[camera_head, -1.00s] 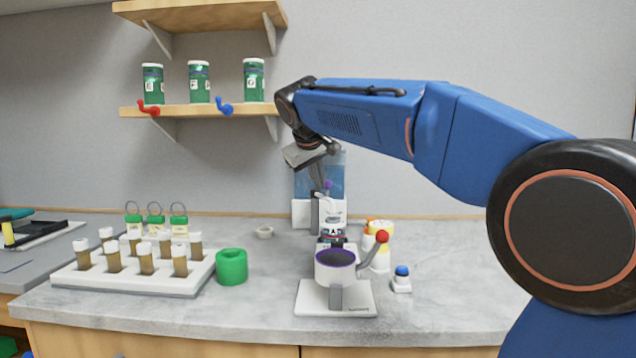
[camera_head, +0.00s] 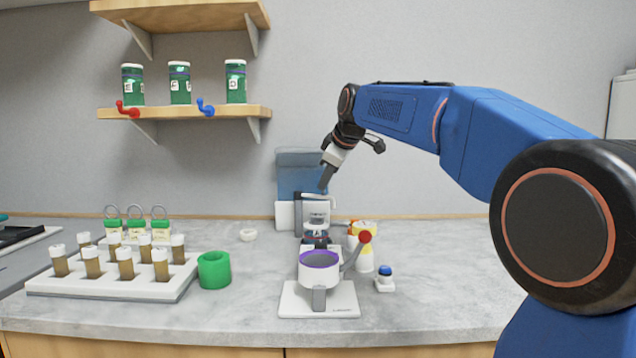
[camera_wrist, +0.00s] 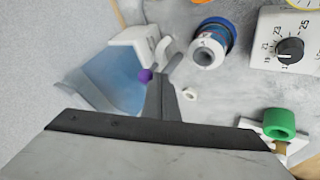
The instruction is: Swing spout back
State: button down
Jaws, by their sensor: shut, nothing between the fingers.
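A machine with a blue translucent tank (camera_head: 301,172) and a white body stands at the back of the counter. In the wrist view its tank (camera_wrist: 112,80) is at the left, with a white curved spout (camera_wrist: 164,48) and a purple knob (camera_wrist: 146,75). My gripper (camera_head: 325,187) is shut and empty, tilted down at the right upper side of the machine. In the wrist view my gripper (camera_wrist: 162,80) is just right of the purple knob; I cannot tell whether they touch. The knob is not visible in the head view.
A vial rack (camera_head: 110,283) and green ring (camera_head: 214,270) are at left. A blue-topped bottle (camera_head: 385,275) is at right. A shelf (camera_head: 185,112) hangs above left.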

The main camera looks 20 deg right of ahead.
jog(key=shift+w+d+n+y, duration=0.35)
jog(key=shift+w+d+n, duration=0.15)
jog(key=shift+w+d, duration=0.35)
jog(key=shift+w+d+n+y, duration=0.35)
jog(key=shift+w+d+n, duration=0.25)
jog(key=shift+d, duration=0.35)
jog(key=shift+w+d+r, duration=0.1)
jog(key=shift+w, duration=0.05)
